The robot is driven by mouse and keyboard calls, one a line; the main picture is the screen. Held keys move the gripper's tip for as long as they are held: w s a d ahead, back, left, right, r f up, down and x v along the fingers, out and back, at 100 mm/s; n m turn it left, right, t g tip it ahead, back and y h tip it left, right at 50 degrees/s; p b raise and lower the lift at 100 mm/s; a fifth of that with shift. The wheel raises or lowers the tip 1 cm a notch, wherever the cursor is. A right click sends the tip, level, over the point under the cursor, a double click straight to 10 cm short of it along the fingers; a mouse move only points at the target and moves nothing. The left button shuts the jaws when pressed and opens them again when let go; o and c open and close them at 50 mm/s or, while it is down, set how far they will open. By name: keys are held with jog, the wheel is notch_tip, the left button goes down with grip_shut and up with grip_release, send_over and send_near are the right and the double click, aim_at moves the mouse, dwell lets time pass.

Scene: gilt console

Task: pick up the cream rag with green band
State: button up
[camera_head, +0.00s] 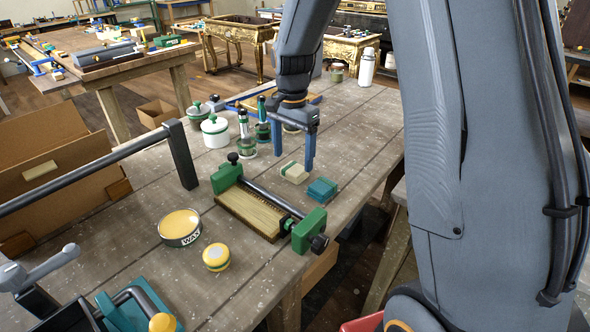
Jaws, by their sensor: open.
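The cream rag with a green band (296,173) lies folded on the wooden workbench (352,132), right of the middle of the view. My gripper (293,160) points down from above with its two blue fingers apart. Its fingertips are close to the rag, at its far side in the picture. I cannot tell whether they touch it. Nothing is seen between the fingers.
A teal folded cloth (322,190) lies just right of the rag, near the bench edge. A green clamp (309,231) holds a wooden board in front. Jars and a white pot (215,132) stand to the left. A wax tin (180,228) is nearer.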

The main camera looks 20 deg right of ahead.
aim_at(294, 168)
jog(key=shift+s+d+f+p, duration=0.15)
jog(key=shift+f+p, duration=0.1)
jog(key=shift+f, duration=0.6)
jog(key=shift+w+d+f+p, duration=0.1)
jog(key=shift+f+p, duration=0.1)
jog(key=shift+f, duration=0.65)
jog(key=c, duration=1.2)
jog(key=shift+r, duration=0.15)
